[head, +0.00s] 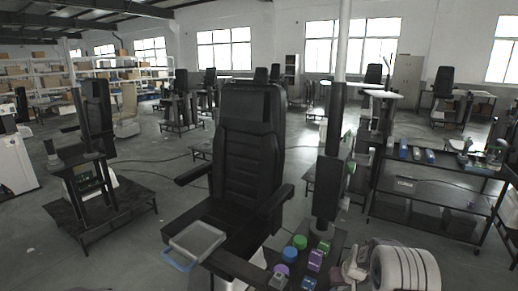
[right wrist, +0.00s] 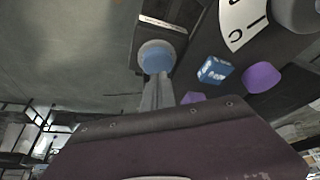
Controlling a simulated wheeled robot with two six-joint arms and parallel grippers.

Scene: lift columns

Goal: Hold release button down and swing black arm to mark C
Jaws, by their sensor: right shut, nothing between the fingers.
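In the right wrist view, my right gripper (right wrist: 158,92) is shut and empty. Its fingertips reach the near edge of a round blue button (right wrist: 157,56) on a dark panel. I cannot tell whether they touch it or press it down. A white curved scale (right wrist: 243,22) with a letter C and tick marks lies at the upper right, beside a dark grey rounded part (right wrist: 298,12). I cannot make out the black arm for certain. In the head view, my right gripper (head: 353,264) is low, right of the panel. My left gripper is out of view.
A blue block (right wrist: 214,70) and a purple knob (right wrist: 262,77) stand close by.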

